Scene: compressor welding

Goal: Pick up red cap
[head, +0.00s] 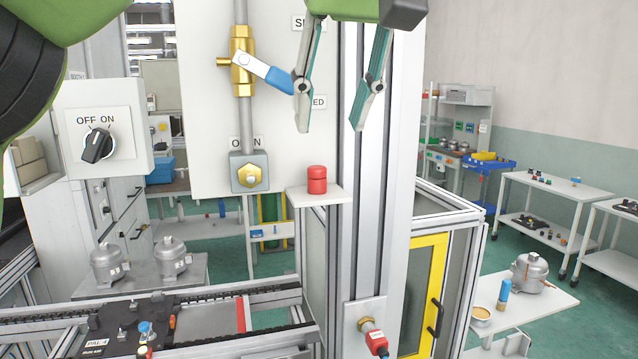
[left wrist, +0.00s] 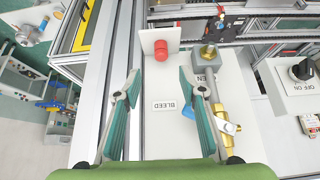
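The red cap (head: 317,180) stands upright on a small white shelf (head: 320,196) fixed to the panel, below the valve. It also shows in the left wrist view (left wrist: 161,50), beyond the fingertips and roughly between their lines. My left gripper (head: 332,128) hangs in front of the panel, above the cap and apart from it. Its two teal-padded fingers are spread wide with nothing between them; the left wrist view (left wrist: 158,88) shows the same. My right gripper is in neither view.
A brass valve with a blue-tipped lever (head: 264,73) sits close left of my left gripper. A brass fitting (head: 252,176) is left of the shelf. An OFF/ON switch box (head: 103,130) is further left. A red-tagged fitting (head: 373,338) is below right.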

